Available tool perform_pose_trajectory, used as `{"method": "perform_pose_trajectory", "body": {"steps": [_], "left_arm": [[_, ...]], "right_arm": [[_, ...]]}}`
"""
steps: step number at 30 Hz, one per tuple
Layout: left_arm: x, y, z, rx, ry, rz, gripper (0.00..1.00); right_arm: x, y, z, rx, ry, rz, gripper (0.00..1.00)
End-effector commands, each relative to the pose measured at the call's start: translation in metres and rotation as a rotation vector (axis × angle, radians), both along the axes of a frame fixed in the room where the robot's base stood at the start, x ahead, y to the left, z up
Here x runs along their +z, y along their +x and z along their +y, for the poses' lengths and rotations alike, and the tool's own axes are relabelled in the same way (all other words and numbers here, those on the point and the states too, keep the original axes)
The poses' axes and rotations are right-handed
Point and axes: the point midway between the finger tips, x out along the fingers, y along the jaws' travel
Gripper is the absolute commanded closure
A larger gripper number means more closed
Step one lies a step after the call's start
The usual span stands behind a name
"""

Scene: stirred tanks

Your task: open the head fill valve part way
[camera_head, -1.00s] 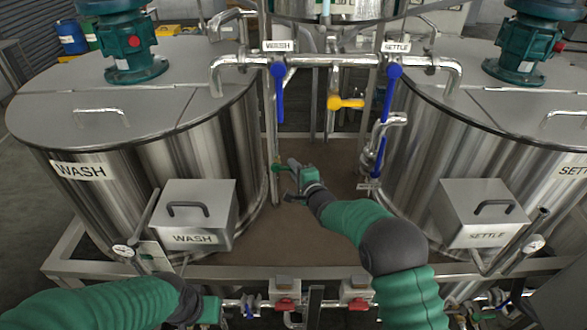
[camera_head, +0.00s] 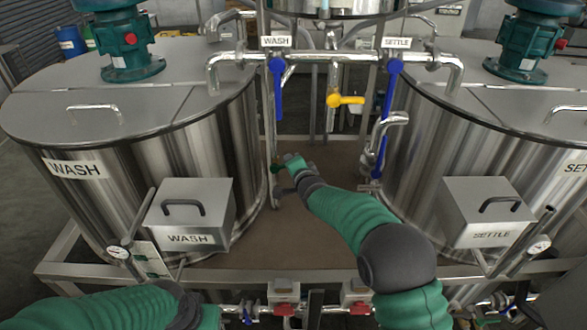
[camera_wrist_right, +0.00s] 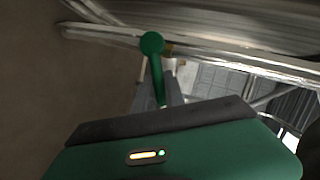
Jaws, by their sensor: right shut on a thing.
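A small valve with a green lever (camera_head: 275,168) sits on the thin upright pipe beside the wash tank. No label on it can be read. My right gripper (camera_head: 280,178) reaches it from the front and is shut on the lever. In the right wrist view the green lever (camera_wrist_right: 152,44) has a round end, and its shaft runs down between the fingers (camera_wrist_right: 160,95). The fingers hide part of the valve in the head view. My left gripper (camera_head: 211,317) is low at the bottom edge, with its fingers out of sight.
The wash tank (camera_head: 110,200) stands left and the settle tank (camera_head: 420,140) right. Blue levers (camera_head: 278,85) (camera_head: 388,95) hang from the cross pipe (camera_head: 330,57), with a yellow-handled valve (camera_head: 345,100) between. A brown deck (camera_head: 290,235) lies below my right arm.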

Motion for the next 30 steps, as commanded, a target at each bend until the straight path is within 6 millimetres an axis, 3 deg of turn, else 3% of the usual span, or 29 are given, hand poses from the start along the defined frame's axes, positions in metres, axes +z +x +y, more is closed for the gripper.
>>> {"method": "perform_pose_trajectory", "body": {"steps": [1,19,20,24,30], "left_arm": [[-0.0037,0.0000,0.0000,0.000,0.000,0.000,0.64],[-0.0063,0.0000,0.0000,0.000,0.000,0.000,0.64],[-0.0063,0.0000,0.0000,0.000,0.000,0.000,0.64],[-0.0063,0.0000,0.0000,0.000,0.000,0.000,0.64],[-0.0060,0.0000,0.0000,0.000,0.000,0.000,0.64]], "right_arm": [[-0.0070,-0.0034,0.0063,0.010,-0.022,0.011,1.00],[-0.0059,-0.0038,0.0072,0.010,-0.079,0.018,1.00],[-0.0060,-0.0038,0.0071,0.010,-0.079,0.018,0.84],[-0.0039,-0.0028,0.0056,0.007,-0.078,0.014,0.66],[-0.0007,-0.0015,0.0034,0.004,-0.076,0.008,0.64]]}}
